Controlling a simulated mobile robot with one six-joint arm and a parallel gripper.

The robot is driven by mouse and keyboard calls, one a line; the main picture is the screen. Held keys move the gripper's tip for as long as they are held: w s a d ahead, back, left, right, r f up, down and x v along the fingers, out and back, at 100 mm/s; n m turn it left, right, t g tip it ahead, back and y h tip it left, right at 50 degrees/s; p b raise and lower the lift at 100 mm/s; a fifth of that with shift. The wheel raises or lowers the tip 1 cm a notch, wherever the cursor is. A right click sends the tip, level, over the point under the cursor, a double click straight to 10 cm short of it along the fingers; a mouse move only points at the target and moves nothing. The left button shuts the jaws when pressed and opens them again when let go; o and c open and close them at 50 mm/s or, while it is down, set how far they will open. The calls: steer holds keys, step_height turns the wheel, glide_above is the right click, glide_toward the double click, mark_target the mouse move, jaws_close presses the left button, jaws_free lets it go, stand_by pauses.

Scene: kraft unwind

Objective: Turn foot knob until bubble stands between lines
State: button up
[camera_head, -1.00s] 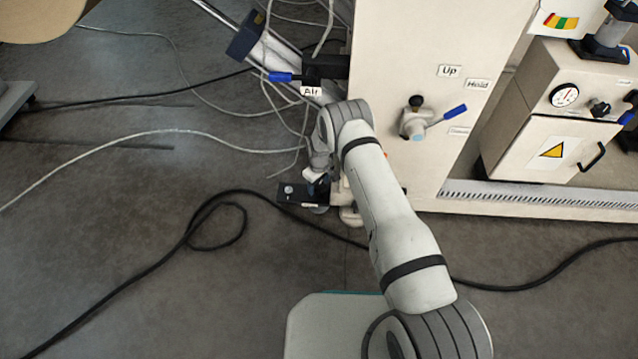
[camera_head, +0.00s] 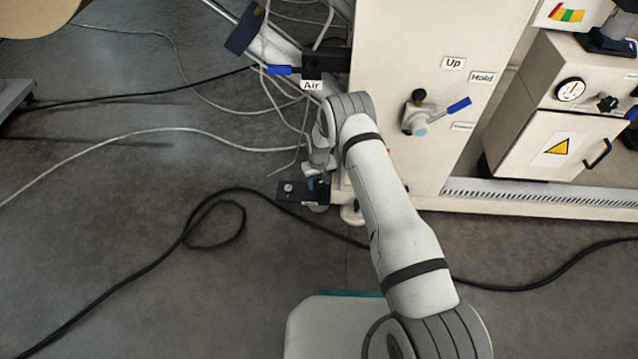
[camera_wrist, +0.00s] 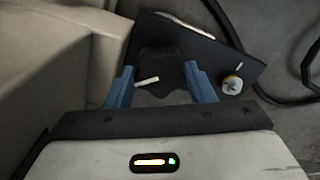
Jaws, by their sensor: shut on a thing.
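The foot knob (camera_wrist: 163,70) is a dark lobed knob with a white pointer line, between my gripper's blue fingers in the wrist view. My gripper (camera_wrist: 160,88) is shut on it. The knob is over a dark foot plate (camera_wrist: 228,55), which shows in the head view (camera_head: 291,194) at the machine's lower left corner. A small round pale fitting (camera_wrist: 232,85) is on the plate, right of the fingers. I cannot tell whether it is the level, and no bubble or lines can be read. In the head view my wrist mostly hides the knob.
The cream machine cabinet (camera_head: 400,60) stands right beside my arm, with a blue-handled valve (camera_head: 420,115) on its face. A blue Air lever (camera_head: 280,70) is above my wrist. A black cable (camera_head: 215,205) and pale hoses (camera_head: 130,135) lie on the floor at left.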

stand_by(0.3)
steer(key=o, duration=1)
